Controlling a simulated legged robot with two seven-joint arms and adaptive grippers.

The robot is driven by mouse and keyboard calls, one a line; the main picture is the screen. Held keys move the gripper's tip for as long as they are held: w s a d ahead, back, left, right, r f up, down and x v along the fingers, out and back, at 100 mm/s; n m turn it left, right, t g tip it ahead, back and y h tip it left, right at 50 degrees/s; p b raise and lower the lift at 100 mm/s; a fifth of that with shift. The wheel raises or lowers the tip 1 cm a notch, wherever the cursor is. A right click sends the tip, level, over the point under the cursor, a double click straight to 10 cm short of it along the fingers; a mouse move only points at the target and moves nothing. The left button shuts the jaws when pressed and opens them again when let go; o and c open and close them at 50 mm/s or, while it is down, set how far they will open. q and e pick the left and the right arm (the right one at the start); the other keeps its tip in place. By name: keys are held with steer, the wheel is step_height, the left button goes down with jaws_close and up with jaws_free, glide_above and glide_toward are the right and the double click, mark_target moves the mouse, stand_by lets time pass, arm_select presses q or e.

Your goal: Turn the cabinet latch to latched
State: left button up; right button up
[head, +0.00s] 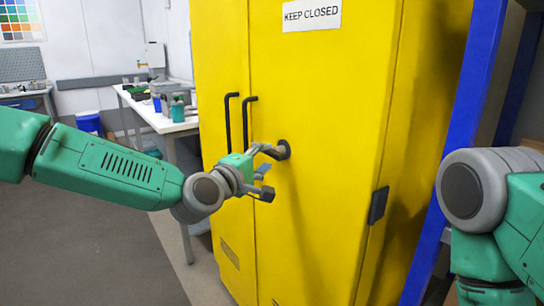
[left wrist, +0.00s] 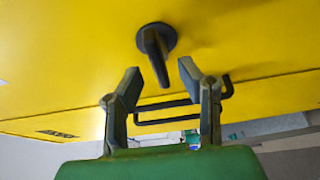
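The yellow cabinet (head: 325,100) stands in front of me with both doors closed. Its dark latch (head: 284,150) has a round base on the right door, right of the two black door handles (head: 247,120). In the left wrist view, the latch lever (left wrist: 157,58) points from its base toward my gripper, its end between the fingertips. My left gripper (head: 266,172) is at the latch in the head view. It shows open in the left wrist view (left wrist: 160,72), with a visible gap on each side of the lever. Contact is not visible. My right gripper is out of view.
A white table (head: 160,117) with bottles and containers stands left of the cabinet. A blue upright post (head: 455,130) is close on the right. A small dark fitting (head: 378,205) sits on the cabinet's right edge. The floor at lower left is clear.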

mark_target(269, 156)
arm_select(q)
steer(key=shift+x, duration=1.75)
steer(key=shift+a, duration=0.1)
jaws_close()
steer(key=shift+f, duration=0.15)
